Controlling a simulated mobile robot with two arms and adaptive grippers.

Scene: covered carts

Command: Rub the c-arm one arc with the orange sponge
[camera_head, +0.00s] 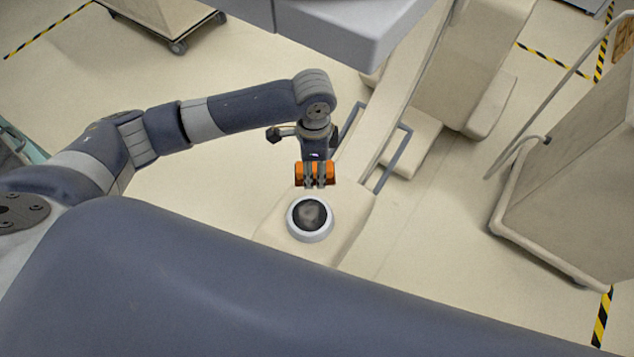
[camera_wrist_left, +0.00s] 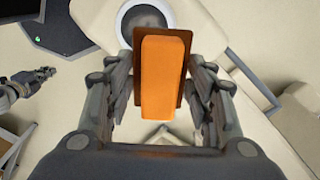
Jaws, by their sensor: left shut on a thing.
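The c-arm is pale cream, with a long straight section (camera_head: 400,85) that runs toward a lower end carrying a round dark disc in a white ring (camera_head: 310,218). The ring also shows at the top of the left wrist view (camera_wrist_left: 122,22). My left gripper (camera_head: 316,180) is shut on the orange sponge (camera_head: 301,174), just behind the disc in the head view. In the left wrist view the sponge (camera_wrist_left: 162,75) sits between the fingers, with a brown backing. Whether it touches the c-arm I cannot tell. My right gripper (camera_wrist_left: 40,78) shows small at the left of that view; its jaw state is unclear.
A covered cart (camera_head: 575,180) with a bent rail stands at the right. Another covered cart (camera_head: 165,15) stands at the back left. A grey overhanging block (camera_head: 350,30) is at the top. The floor (camera_head: 215,90) behind my left arm is clear, with yellow-black tape farther out.

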